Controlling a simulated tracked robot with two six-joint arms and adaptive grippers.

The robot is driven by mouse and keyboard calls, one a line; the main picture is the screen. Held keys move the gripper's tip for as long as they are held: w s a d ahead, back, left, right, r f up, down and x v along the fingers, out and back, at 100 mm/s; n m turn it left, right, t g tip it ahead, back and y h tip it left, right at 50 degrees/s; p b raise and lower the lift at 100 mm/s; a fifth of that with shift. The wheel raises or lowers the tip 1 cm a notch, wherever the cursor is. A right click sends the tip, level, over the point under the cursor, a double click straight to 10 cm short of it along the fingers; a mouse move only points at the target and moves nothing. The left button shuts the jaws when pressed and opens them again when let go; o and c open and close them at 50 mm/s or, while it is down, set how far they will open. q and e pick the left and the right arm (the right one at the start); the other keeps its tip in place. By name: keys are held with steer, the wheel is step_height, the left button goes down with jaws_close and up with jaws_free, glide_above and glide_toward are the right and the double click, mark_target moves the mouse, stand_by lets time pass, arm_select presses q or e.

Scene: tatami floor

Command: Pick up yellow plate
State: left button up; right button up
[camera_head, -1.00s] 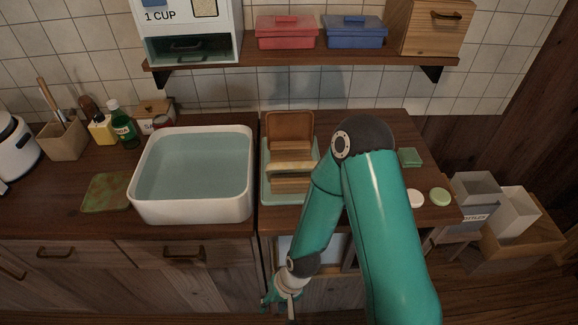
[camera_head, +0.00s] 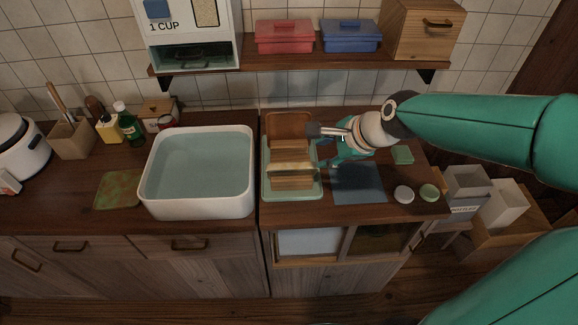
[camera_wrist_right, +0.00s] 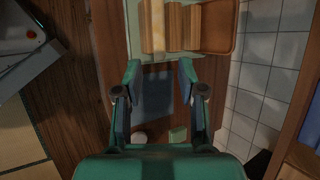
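The yellow plate (camera_head: 291,167) stands on edge, seen as a thin pale-yellow band, among the brown slats of a wooden rack (camera_head: 290,127) on a pale green tray (camera_head: 268,190). In the right wrist view, the yellow plate (camera_wrist_right: 158,28) is a narrow strip near the top, ahead of the fingers. My right gripper (camera_head: 328,149) is just right of the rack, above the counter. In the right wrist view, my right gripper (camera_wrist_right: 160,72) is open, with nothing between its fingers. My left gripper is not in view.
A white basin (camera_head: 197,204) stands left of the tray. A shelf (camera_head: 300,59) holding boxes hangs above the counter.

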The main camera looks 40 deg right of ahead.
glide_toward(293, 163)
steer(key=x, duration=0.5)
steer(key=shift+s+d+f, duration=0.25)
steer(key=shift+d+f, duration=0.05)
steer(key=shift+f, duration=0.1)
steer(key=shift+w+b+x, duration=0.25)
steer(key=shift+b+x, duration=0.1)
steer(key=shift+x, duration=2.75)
steer(key=shift+r, duration=0.25)
steer(key=shift+c, duration=0.2)
jaws_close()
